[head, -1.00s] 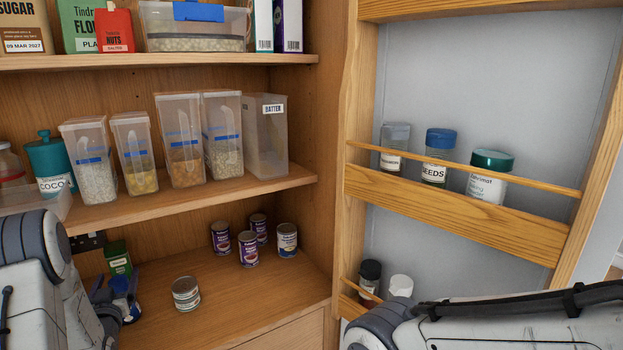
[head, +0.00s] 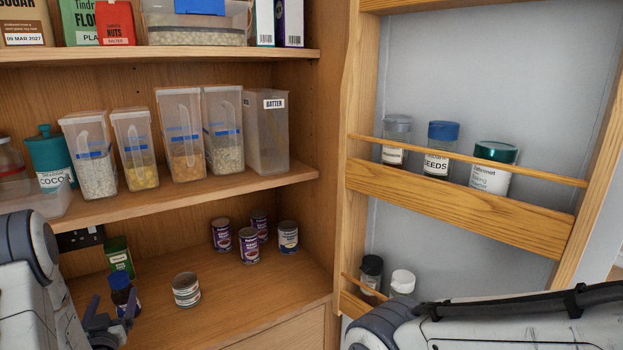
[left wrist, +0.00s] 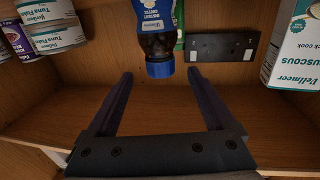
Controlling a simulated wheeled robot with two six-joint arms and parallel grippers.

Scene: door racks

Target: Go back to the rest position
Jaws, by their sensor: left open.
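My left gripper (head: 108,322) is at the lower left of the head view, in front of the cupboard's bottom shelf. It is open and empty. A dark jar with a blue lid (head: 122,292) stands on that shelf just beyond it. In the left wrist view, the two fingers (left wrist: 160,86) are spread apart with nothing between them. The jar (left wrist: 157,35) shows there beyond the fingertips, with its blue lid towards them. My right arm crosses the lower right of the head view, and its gripper is out of view.
Clear containers (head: 180,135) stand on the shelf above. The door rack (head: 455,210) holds jars on the right. A couscous box (left wrist: 293,50) shows in the left wrist view.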

